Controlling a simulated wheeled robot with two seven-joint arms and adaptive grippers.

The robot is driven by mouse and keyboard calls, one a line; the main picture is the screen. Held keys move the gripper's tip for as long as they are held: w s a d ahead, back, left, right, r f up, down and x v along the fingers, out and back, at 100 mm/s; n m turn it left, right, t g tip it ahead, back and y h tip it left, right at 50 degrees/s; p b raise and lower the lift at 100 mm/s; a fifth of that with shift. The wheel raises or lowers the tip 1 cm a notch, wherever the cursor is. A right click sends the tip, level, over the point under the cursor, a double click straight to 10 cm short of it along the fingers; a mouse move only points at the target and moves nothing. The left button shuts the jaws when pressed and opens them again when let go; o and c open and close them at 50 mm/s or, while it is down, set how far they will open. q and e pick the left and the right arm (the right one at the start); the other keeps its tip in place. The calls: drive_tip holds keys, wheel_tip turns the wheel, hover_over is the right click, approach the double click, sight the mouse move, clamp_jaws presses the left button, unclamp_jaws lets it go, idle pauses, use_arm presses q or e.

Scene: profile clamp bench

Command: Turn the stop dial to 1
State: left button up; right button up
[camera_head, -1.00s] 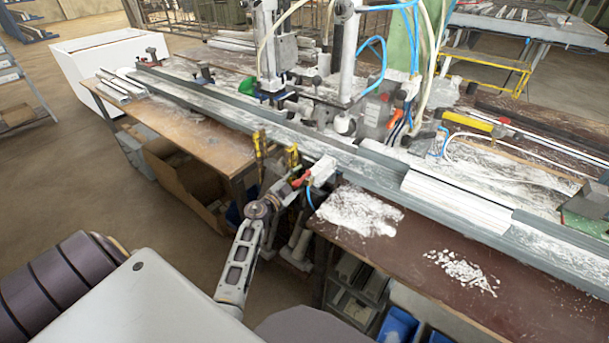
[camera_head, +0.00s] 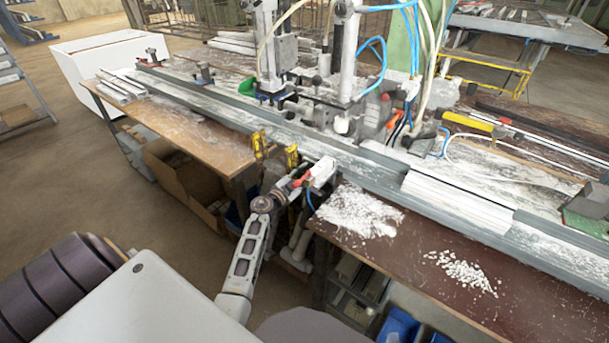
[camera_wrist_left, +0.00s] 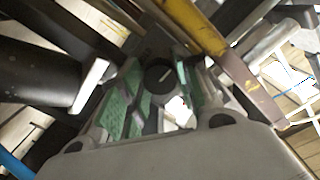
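The stop dial (camera_wrist_left: 160,75) is a small dark round knob with a white pointer line, facing me in the left wrist view. The line slants up to the right; no numbers are readable. My left gripper (camera_wrist_left: 157,92) is open, its green-padded fingers apart on either side of the dial in that view, with gaps to both. I cannot tell how far ahead of the fingertips the dial lies. In the head view my left arm reaches to the bench's front edge, with the gripper (camera_head: 285,187) small there; the dial cannot be made out. My right gripper is not in view.
A yellow bar (camera_wrist_left: 195,27) crosses close by in the wrist view. A white fitting with a red part (camera_head: 322,172) and yellow clamps (camera_head: 291,157) crowd the bench front. A long metal rail (camera_head: 375,170) runs behind. Chips (camera_head: 462,270) lie on the brown tabletop.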

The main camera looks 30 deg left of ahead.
use_arm(q)
drive_tip(key=shift+c, duration=0.7)
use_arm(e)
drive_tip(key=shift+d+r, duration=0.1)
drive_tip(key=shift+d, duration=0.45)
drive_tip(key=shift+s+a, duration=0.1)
